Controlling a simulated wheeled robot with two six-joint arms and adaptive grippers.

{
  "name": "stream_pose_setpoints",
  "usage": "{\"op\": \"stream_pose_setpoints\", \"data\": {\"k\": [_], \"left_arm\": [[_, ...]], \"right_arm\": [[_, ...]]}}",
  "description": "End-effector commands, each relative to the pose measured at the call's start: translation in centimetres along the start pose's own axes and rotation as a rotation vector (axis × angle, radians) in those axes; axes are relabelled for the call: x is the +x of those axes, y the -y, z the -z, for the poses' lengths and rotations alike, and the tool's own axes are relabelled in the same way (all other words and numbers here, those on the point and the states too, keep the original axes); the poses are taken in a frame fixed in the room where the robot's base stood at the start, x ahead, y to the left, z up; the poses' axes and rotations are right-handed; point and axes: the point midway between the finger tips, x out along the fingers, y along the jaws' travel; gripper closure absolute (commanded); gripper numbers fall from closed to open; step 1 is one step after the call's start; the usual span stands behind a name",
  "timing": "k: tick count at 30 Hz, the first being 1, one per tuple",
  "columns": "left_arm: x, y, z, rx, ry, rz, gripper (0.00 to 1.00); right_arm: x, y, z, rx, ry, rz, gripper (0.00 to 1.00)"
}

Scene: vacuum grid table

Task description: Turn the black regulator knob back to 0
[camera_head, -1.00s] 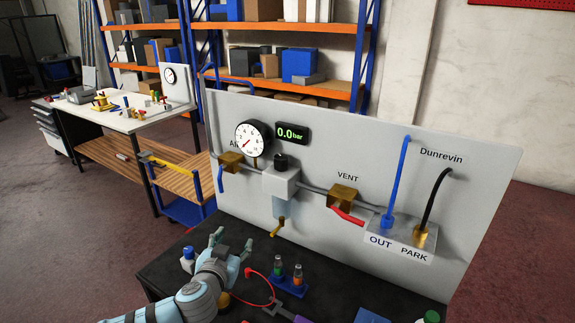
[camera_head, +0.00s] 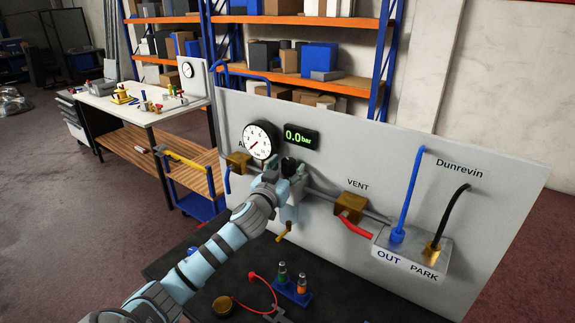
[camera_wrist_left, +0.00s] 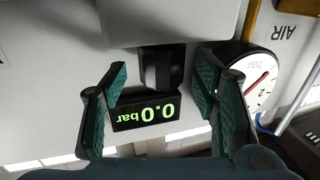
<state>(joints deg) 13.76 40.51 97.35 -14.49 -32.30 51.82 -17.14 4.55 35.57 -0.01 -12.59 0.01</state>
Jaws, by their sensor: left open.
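The black regulator knob (camera_head: 291,162) sits on top of the grey regulator on the upright panel, partly hidden by my gripper. In the left wrist view the knob (camera_wrist_left: 161,68) shows upside down between the two fingers, with a gap on each side. My left gripper (camera_head: 284,172) is open at the knob; its green-padded fingers also show in the left wrist view (camera_wrist_left: 162,72). The round gauge (camera_head: 260,140) has its needle at the low end of its scale. The digital display (camera_head: 301,137) reads 0.0 bar. The knob's marking is not readable.
A brass AIR valve (camera_head: 238,163) is left of the regulator. A brass VENT valve (camera_head: 350,206) with a red lever is to the right, near the OUT/PARK block (camera_head: 415,250). A blue vial stand (camera_head: 292,292) is on the dark table below.

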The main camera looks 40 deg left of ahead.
Motion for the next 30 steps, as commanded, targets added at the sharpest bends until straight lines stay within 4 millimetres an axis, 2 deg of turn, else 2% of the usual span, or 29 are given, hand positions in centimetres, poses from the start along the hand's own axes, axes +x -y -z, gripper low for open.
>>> {"op": "stream_pose_setpoints", "data": {"k": [3, 10, 19, 30], "left_arm": [[0.65, -0.09, 0.04, -0.001, 0.0, -0.001, 0.46], [0.71, -0.09, -0.08, 0.0, 0.0, -0.002, 0.46], [0.69, -0.07, -0.09, 0.0, 0.001, -0.001, 0.94], [0.7, -0.24, -0.22, -0.004, 0.0, 0.046, 0.94]], "right_arm": [[-0.16, -0.01, 0.12, 0.0, -0.002, 0.0, 0.67], [-0.11, 0.0, -0.02, 0.0, 0.0, 0.0, 0.67], [-0.11, 0.0, -0.12, 0.0, 0.002, 0.0, 0.67], [0.52, 0.04, -0.2, 0.0, 0.003, 0.0, 0.67]]}}
